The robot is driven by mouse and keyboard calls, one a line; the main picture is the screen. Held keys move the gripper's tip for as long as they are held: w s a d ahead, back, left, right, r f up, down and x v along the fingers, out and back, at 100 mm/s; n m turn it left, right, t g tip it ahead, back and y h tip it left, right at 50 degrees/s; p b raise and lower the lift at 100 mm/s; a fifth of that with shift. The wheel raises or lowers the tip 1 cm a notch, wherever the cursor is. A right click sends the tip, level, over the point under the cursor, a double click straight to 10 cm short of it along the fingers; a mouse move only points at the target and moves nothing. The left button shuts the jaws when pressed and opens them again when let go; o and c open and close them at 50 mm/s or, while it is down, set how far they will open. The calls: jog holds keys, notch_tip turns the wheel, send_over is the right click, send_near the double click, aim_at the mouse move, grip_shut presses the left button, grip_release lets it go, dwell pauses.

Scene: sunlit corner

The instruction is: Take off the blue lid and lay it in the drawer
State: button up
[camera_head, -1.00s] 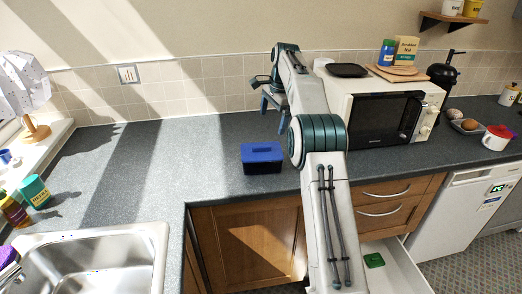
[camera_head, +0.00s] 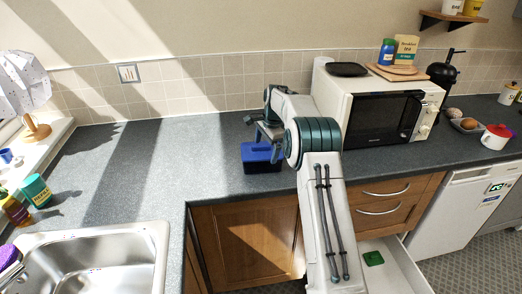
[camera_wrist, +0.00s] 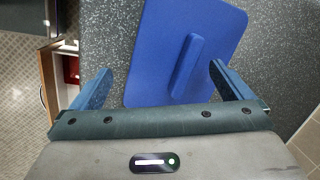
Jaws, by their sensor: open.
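The blue lid (camera_head: 258,151) has a raised bar handle and sits on a dark box (camera_head: 262,168) near the counter's front edge. In the wrist view the lid (camera_wrist: 160,50) lies flat below my gripper (camera_wrist: 160,68). The fingers are wide apart with nothing between them, and the handle (camera_wrist: 187,66) shows nearer the right finger. In the head view my gripper (camera_head: 268,143) is just above the lid, partly covering it. The drawer (camera_head: 405,272) is pulled open at the lower right, partly hidden by my arm. A green item (camera_head: 374,258) lies in it.
A microwave (camera_head: 375,115) stands close right of my arm, with a dark dish (camera_head: 348,69) and a board with containers on top. A sink (camera_head: 90,265) is at the lower left. The counter (camera_head: 160,150) left of the box is clear.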

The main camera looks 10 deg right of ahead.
jog(key=shift+f, duration=0.45)
jog(key=shift+c, duration=0.3)
jog(key=c, duration=1)
